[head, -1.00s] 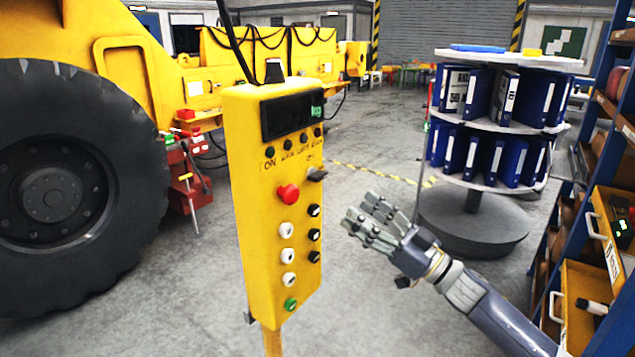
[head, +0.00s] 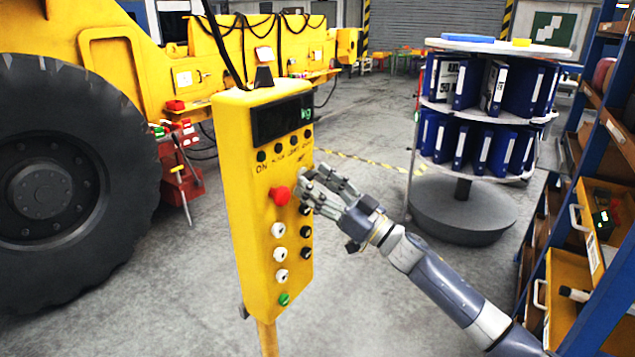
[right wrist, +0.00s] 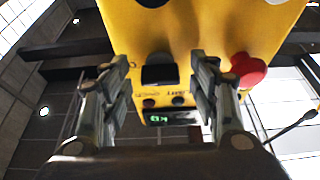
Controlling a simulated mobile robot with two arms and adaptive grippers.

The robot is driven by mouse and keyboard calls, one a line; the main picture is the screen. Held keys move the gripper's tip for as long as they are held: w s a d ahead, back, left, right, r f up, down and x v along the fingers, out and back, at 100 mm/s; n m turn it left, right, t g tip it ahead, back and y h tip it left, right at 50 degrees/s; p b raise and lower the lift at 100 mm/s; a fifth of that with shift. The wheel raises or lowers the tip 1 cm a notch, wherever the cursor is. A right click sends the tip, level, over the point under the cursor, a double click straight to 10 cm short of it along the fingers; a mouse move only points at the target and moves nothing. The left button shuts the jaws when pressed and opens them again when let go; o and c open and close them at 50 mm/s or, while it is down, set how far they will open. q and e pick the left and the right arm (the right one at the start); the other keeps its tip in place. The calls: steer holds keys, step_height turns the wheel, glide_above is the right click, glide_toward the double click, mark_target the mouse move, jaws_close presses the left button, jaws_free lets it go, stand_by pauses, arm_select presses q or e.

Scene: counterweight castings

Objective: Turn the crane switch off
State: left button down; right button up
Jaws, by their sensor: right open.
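The yellow crane control box (head: 245,190) stands upright on a post left of centre in the head view. It has a dark display, a red button (head: 281,196), white and black buttons and a green button. My right gripper (head: 312,190) is open at the box's right side, beside the red button. Its fingers hide the dark switch in the head view. In the right wrist view, the dark switch (right wrist: 159,72) shows between the two open fingers (right wrist: 160,64); whether they touch it I cannot tell. My left gripper is out of view.
A round rack (head: 465,150) of blue binders stands behind on the right. A blue shelf (head: 590,110) with yellow bins is at the right edge. A large black tyre (head: 75,190) of a yellow machine fills the left. The floor between is clear.

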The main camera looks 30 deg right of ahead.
steer(key=c, duration=1.1)
steer(key=shift+o, duration=0.2)
